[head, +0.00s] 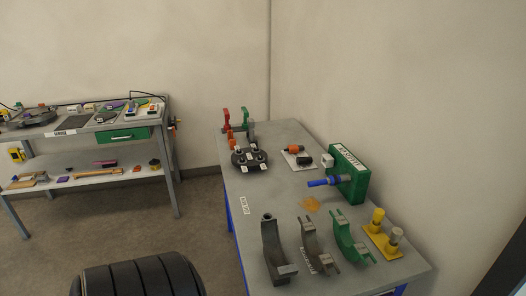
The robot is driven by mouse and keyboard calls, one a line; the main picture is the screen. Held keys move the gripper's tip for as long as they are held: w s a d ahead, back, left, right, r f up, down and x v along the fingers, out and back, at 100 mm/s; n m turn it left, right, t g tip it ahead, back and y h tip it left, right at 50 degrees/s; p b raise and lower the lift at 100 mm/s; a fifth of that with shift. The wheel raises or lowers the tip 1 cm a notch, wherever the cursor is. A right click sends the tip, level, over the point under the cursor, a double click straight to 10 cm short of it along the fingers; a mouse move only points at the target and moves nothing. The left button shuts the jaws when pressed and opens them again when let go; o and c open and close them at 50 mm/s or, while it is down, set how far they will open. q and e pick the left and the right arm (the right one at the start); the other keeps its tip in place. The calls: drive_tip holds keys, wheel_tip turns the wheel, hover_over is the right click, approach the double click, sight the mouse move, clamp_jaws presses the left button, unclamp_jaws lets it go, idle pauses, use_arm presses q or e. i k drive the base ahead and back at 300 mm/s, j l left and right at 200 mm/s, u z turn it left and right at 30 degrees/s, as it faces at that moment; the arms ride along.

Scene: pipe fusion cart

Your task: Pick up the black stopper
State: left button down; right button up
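A small black piece (304,160), likely the black stopper, lies on a white plate (289,154) on the right-hand table. An orange and dark piece (293,149) lies just behind it on the same plate. The black piece is small in the picture and its exact shape is hard to tell. Neither of my grippers shows in the head view.
The right-hand table (237,217) also bears a black disc with labelled parts (249,158), a green box (348,176) with a blue rod, several curved brackets (352,241) and a yellow stand (380,240). A cluttered workbench (174,166) stands left, with floor between.

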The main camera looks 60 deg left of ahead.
sight(305, 160)
drive_tip(key=u, duration=1.5)
drive_tip(key=i+j+z, duration=0.15)
drive_tip(key=j+z, duration=0.2)
drive_tip(key=j, duration=0.55)
drive_tip(key=j+z, duration=0.35)
drive_tip(key=j, duration=0.5)
